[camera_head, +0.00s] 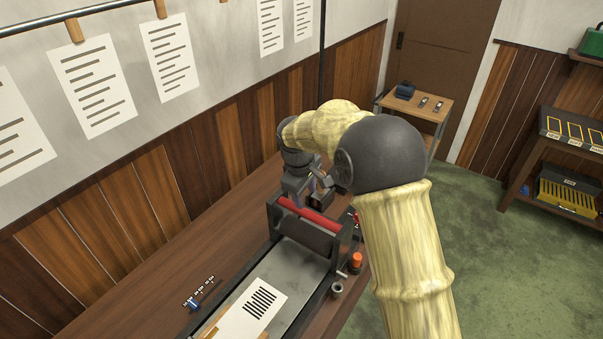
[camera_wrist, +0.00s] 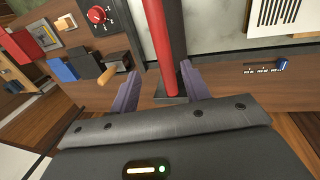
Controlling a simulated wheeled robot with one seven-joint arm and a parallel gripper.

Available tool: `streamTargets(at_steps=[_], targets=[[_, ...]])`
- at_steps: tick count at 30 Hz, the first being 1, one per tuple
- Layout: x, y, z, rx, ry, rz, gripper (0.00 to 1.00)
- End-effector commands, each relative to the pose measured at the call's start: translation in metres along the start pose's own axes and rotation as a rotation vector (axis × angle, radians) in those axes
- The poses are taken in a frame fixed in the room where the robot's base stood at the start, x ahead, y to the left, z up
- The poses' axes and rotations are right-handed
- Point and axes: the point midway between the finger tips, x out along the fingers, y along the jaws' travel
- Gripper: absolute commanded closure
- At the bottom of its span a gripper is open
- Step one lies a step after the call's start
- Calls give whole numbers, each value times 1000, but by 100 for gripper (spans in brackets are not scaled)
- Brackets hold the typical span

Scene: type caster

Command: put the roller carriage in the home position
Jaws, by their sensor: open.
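The roller carriage, with a dark roller (camera_head: 303,236) and a red bar (camera_head: 318,217) along its top, stands across the far end of the press bed (camera_head: 302,262). My gripper (camera_head: 290,202) is over the left part of the red bar. In the wrist view the red bar (camera_wrist: 160,38) runs between the two spread fingers of my gripper (camera_wrist: 163,88), and the dark roller (camera_wrist: 178,32) lies beside it. The gripper is open, with gaps visible between fingers and bar. No home mark can be made out on the bed.
A sheet with black stripes (camera_head: 262,303) lies on the near bed. A small slider with a blue knob (camera_head: 194,303) is on the bench to the left. An orange-topped item (camera_head: 356,260) stands right of the carriage. A red dial (camera_wrist: 97,15) shows in the wrist view.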

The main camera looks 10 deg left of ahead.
Motion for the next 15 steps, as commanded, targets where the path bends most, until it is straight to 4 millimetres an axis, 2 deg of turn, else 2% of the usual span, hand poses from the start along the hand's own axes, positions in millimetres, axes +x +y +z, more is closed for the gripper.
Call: streamTargets(at_steps=[9, 15], targets=[[-64, 1, 0, 1, 4, 3, 53], [-92, 1, 0, 1, 2, 3, 53]])
